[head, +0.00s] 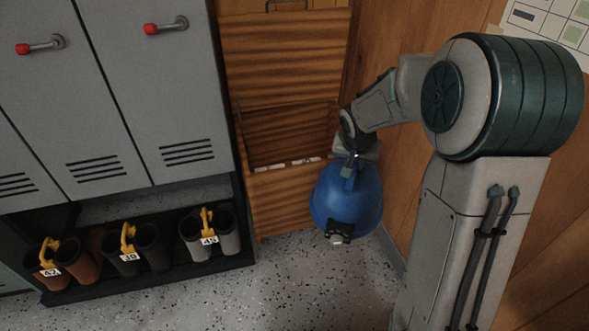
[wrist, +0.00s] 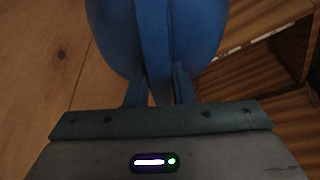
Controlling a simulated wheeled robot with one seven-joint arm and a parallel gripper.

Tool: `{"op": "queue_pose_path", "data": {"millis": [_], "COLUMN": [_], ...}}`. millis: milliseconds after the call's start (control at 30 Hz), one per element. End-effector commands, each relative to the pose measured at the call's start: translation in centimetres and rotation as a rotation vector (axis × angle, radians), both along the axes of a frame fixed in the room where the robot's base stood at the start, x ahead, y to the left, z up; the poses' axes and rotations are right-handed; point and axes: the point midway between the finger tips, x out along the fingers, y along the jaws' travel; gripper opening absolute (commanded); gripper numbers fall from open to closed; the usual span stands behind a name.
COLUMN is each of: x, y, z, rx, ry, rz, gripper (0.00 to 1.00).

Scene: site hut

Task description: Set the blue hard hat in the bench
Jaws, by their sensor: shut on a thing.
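The blue hard hat (head: 346,197) hangs from my gripper (head: 350,167) in the head view, in front of and to the right of the wooden bench (head: 281,200). In the wrist view the hat (wrist: 155,40) fills the top middle, with my gripper's fingers (wrist: 158,88) shut on a part of it. The bench stands open, with its lid (head: 275,60) raised against the wall and a dark hollow inside. Some small light items show along its inner front edge. The hat covers the bench's right front. The bench's opening also shows at the right of the wrist view (wrist: 285,45).
Grey lockers (head: 150,90) with red-tipped handles stand left of the bench. Below them a black rack (head: 150,275) holds several numbered boots. A wooden wall (head: 400,215) is close on the right. The speckled floor in front is clear.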

Motion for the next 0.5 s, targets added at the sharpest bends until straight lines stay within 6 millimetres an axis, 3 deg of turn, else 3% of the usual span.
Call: {"op": "queue_pose_path", "data": {"millis": [33,267,500], "x": [0.0,0.0,0.0], "y": [0.0,0.0,0.0], "z": [1.1,4.0,9.1], "rx": [0.0,0.0,0.0], "ry": [-0.001,-0.001,-0.001], "rz": [0.0,0.0,0.0], "gripper": [0.0,0.0,0.0]}}
